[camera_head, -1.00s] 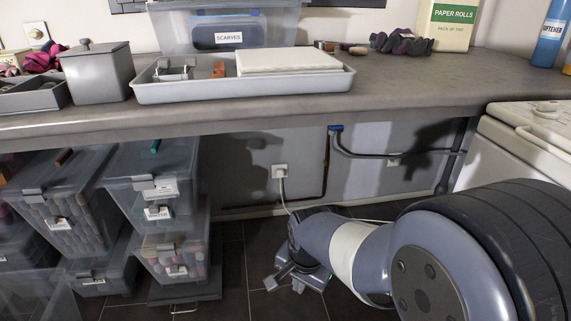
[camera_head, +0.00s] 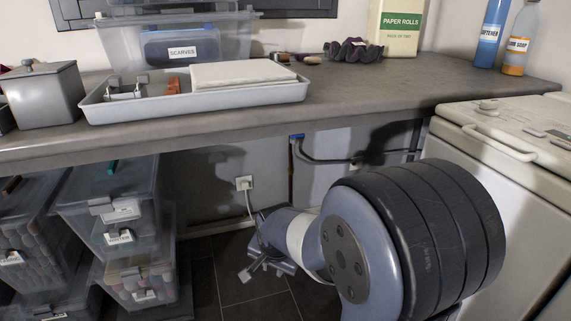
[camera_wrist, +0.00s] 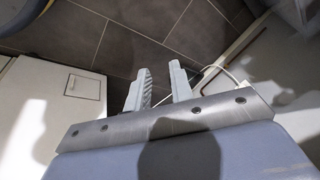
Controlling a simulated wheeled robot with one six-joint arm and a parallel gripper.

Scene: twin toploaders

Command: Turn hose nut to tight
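A blue fitting (camera_head: 296,137) sits on the wall just under the counter in the head view. A dark hose (camera_head: 335,160) runs from it to the right toward the white machine. I cannot make out the hose nut itself at this size. My gripper (camera_head: 264,271) hangs low near the floor, below the fitting and well apart from it. In the wrist view my gripper (camera_wrist: 159,84) shows two grey fingers with a clear gap between them, open and empty, over dark floor tiles. The fitting is not visible in the wrist view.
A counter (camera_head: 350,97) overhangs the fitting. Clear stacked bins (camera_head: 120,215) stand at left. A white toploader (camera_head: 490,160) stands at right. A socket (camera_head: 244,183) with a hanging cable is on the wall. The wrist view shows a white panel with a hatch (camera_wrist: 84,88).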

